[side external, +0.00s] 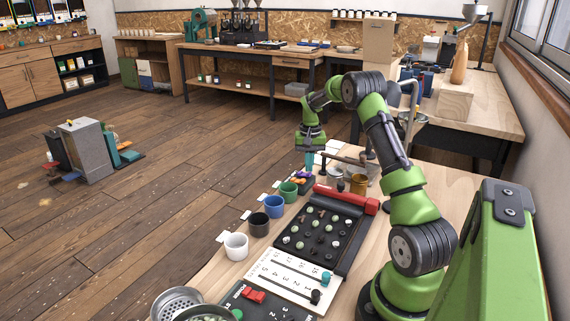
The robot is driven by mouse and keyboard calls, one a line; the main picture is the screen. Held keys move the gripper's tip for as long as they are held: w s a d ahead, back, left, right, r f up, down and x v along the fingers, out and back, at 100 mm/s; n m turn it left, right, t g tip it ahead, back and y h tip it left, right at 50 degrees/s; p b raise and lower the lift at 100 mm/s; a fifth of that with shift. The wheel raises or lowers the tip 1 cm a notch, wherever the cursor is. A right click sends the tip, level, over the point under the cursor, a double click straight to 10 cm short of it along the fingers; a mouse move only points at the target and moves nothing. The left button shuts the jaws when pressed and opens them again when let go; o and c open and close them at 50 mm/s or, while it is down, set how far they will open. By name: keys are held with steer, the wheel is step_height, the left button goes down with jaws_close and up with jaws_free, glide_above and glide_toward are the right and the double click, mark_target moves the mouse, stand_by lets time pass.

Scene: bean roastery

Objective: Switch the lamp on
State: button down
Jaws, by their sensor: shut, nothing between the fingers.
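My gripper (309,166) points down at the far end of the near wooden bench, above small purple and orange items (303,178). It is shut and empty. No lamp is plain to see. A pale curved stand (411,105) rises behind my arm, partly hidden, and I cannot tell whether it is the lamp. A red switch-like part (254,296) sits on a dark panel (240,306) at the front of the bench. I cannot tell whether it belongs to a lamp.
A row of cups runs along the bench's left edge: white (236,246), black (258,224), blue (274,206) and green (288,191). A black tray (345,226) of small round pieces and a white numbered board (279,272) with two pegs lie beside them.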

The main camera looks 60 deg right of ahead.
steer(key=shift+f, duration=0.65)
steer(key=shift+r, duration=3.55)
steer(key=shift+d, duration=0.1)
steer(key=s+a+r+n+t, duration=0.15)
steer(key=a+r, duration=0.25)
steer(key=a, duration=0.7)
steer(key=s+a+r+n+t, duration=0.15)
steer(key=a+r, duration=0.25)
steer(key=a, duration=0.6)
steer(key=s+a+r+n+t+y, duration=0.1)
steer(key=s+a+r+n+t, duration=0.1)
steer(key=s+a, duration=0.3)
steer(key=s+a+r+n+t+y, duration=0.1)
steer(key=s+a, duration=0.5)
steer(key=a, duration=0.8)
step_height(320, 180, up, 2)
steer(key=shift+s+a+r+n+t, duration=0.1)
steer(key=shift+s+a+n+t, duration=0.2)
steer(key=shift+n+t, duration=0.5)
